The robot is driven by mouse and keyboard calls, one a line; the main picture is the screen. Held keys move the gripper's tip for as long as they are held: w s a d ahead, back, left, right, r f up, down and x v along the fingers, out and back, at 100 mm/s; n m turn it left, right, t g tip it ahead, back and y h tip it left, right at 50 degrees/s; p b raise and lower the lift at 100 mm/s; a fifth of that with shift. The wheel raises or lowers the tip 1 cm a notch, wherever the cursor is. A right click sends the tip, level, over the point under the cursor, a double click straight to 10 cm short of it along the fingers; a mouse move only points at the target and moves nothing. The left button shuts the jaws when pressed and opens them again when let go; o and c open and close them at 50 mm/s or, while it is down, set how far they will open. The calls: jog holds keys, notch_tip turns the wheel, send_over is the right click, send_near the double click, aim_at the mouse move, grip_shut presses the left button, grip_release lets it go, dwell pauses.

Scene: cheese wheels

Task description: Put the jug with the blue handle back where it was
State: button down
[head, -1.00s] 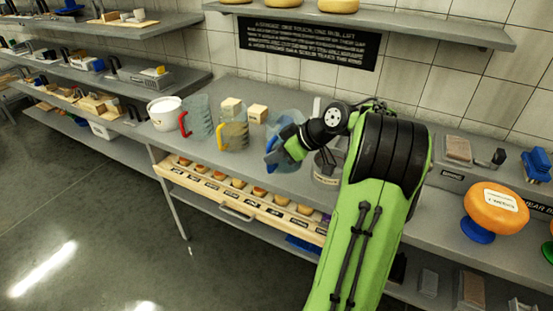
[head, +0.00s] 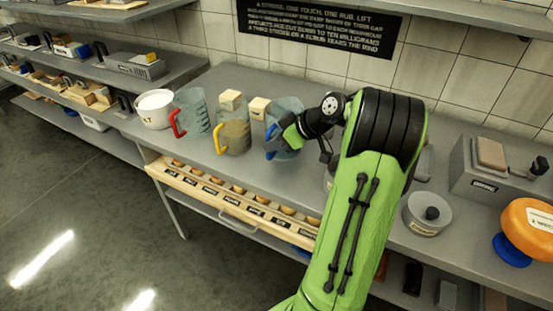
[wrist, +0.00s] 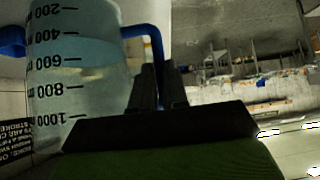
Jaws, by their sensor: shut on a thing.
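The jug with the blue handle (head: 288,143) is clear and stands out at the middle of the grey counter, partly hidden by my arm. In the wrist view the jug (wrist: 78,85) fills the left side, with its scale marks inverted and a bluish band inside. Its blue handle (wrist: 155,45) runs down between my fingers. My gripper (wrist: 158,85) is shut on this handle; in the head view it (head: 277,146) is at the jug's side. I cannot tell whether the jug's base touches the counter.
A yellow-handled jug (head: 234,132) and a red-handled jug (head: 190,111) stand to the left, with a white tub (head: 154,108) beyond. Two pale blocks sit behind. A wooden drawer (head: 235,209) juts out below.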

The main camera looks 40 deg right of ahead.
aim_at(271, 159)
jog(key=f, duration=0.2)
jog(key=f+b, duration=0.1)
jog(key=f, duration=0.2)
jog(key=shift+w+f, duration=0.25)
jog(key=shift+f, duration=0.1)
jog(key=shift+s+r, duration=0.1)
jog(key=c, duration=1.6)
grip_release()
jog(key=shift+f, duration=0.2)
jog(key=o, duration=0.5)
jog(key=shift+c, duration=0.2)
jog(key=shift+r, duration=0.1)
